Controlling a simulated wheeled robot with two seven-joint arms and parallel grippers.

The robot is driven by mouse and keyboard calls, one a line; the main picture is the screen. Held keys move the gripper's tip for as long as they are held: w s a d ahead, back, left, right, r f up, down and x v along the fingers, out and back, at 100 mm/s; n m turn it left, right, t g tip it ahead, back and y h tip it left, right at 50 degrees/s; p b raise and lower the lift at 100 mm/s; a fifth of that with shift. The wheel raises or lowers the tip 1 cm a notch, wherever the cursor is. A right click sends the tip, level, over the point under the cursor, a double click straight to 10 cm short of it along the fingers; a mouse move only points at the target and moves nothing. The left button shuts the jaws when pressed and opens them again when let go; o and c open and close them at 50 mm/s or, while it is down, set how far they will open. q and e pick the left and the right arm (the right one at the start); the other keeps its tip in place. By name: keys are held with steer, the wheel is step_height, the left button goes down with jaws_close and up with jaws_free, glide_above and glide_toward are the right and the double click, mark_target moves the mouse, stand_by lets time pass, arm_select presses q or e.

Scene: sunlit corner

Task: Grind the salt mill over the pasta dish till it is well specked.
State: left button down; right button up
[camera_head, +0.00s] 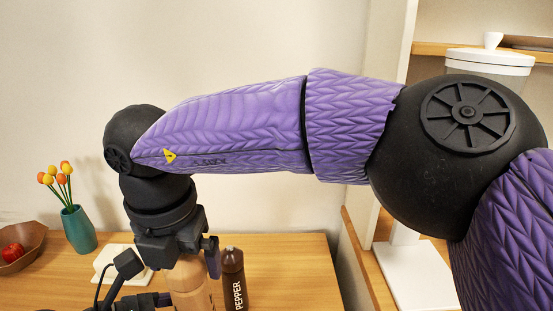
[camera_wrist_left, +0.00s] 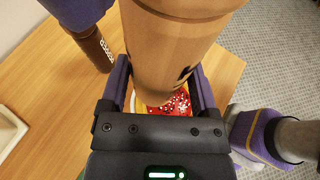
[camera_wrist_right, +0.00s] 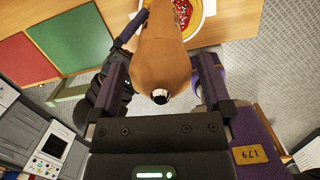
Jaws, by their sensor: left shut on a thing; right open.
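The salt mill (camera_head: 191,284) is a light wooden body, partly hidden behind my right gripper (camera_head: 185,250) in the head view. My left gripper (camera_wrist_left: 160,78) is shut on the salt mill (camera_wrist_left: 172,45), its fingers on either side of the body. My right gripper (camera_wrist_right: 160,65) is open, its fingers either side of the mill's rounded, black-tipped end (camera_wrist_right: 160,85). The pasta dish, with a pale yellowish rim (camera_wrist_right: 209,8), shows red food with white specks (camera_wrist_right: 183,12); the left wrist view shows some of this food (camera_wrist_left: 180,104) beyond the mill. The head view hides the dish.
A dark pepper mill (camera_head: 233,279) stands close to the salt mill's right. A teal vase of tulips (camera_head: 79,230) and a brown bowl (camera_head: 25,240) with a red apple are at the left. A pale flat thing (camera_head: 118,258) lies behind. Bare wood (camera_head: 295,275) lies right.

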steer(key=n, duration=0.5)
steer(key=shift+y, duration=0.3)
steer(key=n, duration=1)
steer(key=shift+g+y, duration=0.3)
steer(key=shift+g, duration=0.1)
steer(key=n, duration=0.4)
steer(key=shift+g, duration=0.3)
step_height(320, 180, up, 21)
steer(key=s+a+n+g+y, duration=0.25)
steer(key=g+y, duration=0.25)
steer(key=y, duration=0.6)
steer(key=w+d+r+y, duration=0.4)
steer(key=d+r+y, duration=0.7)
steer(key=d, duration=0.4)
steer(key=shift+w+r+m, duration=0.15)
steer(key=shift+r+m, duration=0.05)
steer(key=shift+m, duration=0.15)
